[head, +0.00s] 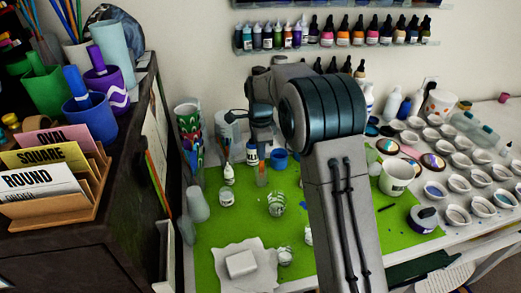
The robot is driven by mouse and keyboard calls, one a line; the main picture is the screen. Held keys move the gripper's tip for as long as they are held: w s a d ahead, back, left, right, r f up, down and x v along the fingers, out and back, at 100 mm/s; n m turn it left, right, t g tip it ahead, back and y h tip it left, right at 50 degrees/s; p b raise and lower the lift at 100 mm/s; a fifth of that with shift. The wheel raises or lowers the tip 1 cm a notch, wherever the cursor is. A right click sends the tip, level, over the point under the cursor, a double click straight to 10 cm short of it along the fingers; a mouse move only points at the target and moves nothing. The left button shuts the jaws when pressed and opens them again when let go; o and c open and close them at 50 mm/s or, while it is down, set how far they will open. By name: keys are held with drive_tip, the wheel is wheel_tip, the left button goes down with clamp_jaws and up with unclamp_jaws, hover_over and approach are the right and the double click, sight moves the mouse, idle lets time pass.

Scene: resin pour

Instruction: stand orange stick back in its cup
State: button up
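My arm rises from the bottom and bends over the green mat (215,240). Its far end, with my gripper (259,138), hangs above the back of the mat; the fingers are too small and dark to make out. Just below it, a small upright orange-brown thing (262,172) shows near a blue cup (280,160); I cannot tell whether it is the orange stick or whether it touches my gripper. Clear cups, one at the mat's middle (276,203), stand on the mat. I cannot tell which cup is the stick's own. My forearm hides part of the mat.
A dark cabinet at left bears a card holder (75,205), a blue cup (88,116) and a green cup (48,92). A white mug (396,178) and several small white cups fill the right side. A white block (241,264) lies at the front. Bottles line the wall shelf.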

drive_tip(key=shift+o, duration=1.3)
wheel_tip(320, 180, up, 14)
drive_tip(key=shift+b, duration=0.45)
drive_tip(key=shift+f, duration=0.15)
